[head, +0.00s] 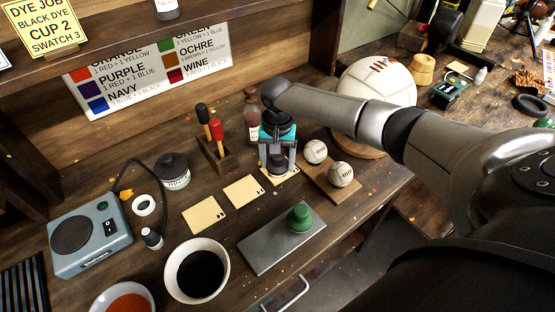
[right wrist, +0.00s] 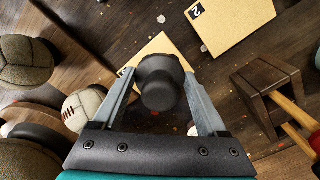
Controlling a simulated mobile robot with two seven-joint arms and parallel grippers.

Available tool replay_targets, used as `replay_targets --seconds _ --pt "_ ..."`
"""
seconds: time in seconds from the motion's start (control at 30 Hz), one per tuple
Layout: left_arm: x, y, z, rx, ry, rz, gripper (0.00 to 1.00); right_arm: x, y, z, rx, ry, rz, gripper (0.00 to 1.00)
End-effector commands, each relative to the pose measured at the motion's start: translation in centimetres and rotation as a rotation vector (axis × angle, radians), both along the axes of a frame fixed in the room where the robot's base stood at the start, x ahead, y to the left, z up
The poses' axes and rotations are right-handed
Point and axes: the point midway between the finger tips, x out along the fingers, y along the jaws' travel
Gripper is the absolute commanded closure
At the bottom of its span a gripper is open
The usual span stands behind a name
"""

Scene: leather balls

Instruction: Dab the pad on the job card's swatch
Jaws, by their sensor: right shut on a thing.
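The yellow job card (head: 38,27) reads black dye, cup 2, swatch 3. My right gripper (head: 277,160) is shut on a dark round-knobbed pad (head: 277,168), held over the rightmost tan swatch (head: 293,176). The pad (right wrist: 160,85) sits between the fingers in the right wrist view and covers part of that swatch (right wrist: 148,52). I cannot tell whether the pad touches it. The middle swatch (head: 241,191) and left swatch (head: 204,215) lie beside it. A bowl of black dye (head: 223,288) stands at the front. My left gripper is not in view.
A green-knobbed pad (head: 300,217) stands on a grey plate (head: 265,252). A wooden holder (head: 214,155) with red and black handles stands left. A hot plate (head: 90,238) and red dye bowl (head: 103,290) are front left.

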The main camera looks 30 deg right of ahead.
Motion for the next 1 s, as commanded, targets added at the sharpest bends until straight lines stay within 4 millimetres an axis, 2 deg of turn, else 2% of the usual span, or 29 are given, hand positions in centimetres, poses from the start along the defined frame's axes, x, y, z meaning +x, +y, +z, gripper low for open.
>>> replay_targets --seconds 1.0 --pt "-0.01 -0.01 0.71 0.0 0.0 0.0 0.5 -0.01 -0.04 -0.11 -0.001 0.0 0.0 0.69"
